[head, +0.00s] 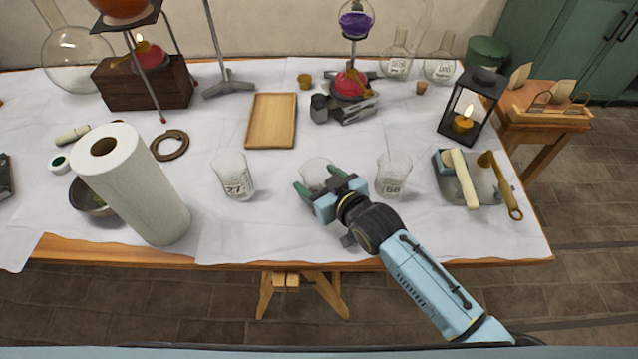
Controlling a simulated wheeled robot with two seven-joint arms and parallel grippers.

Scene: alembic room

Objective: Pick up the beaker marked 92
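Three clear glass beakers stand in a row on the white-covered table. The left beaker (233,178) reads 27. The right beaker (393,177) carries a number that looks like 68 or 60. The middle beaker (316,167) is partly hidden by my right gripper (318,179), so its number does not show. The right gripper comes from the front right, its green fingertips spread apart, one on each side of the middle beaker. The fingers look open; contact with the glass is hard to judge. My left gripper is not in view.
A paper towel roll (137,190) stands front left by a bowl (92,200). A wooden tray (271,121) lies behind the beakers. A lantern (468,108) and a grey tray (449,190) with tools are at right. Burner stands and flasks line the back.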

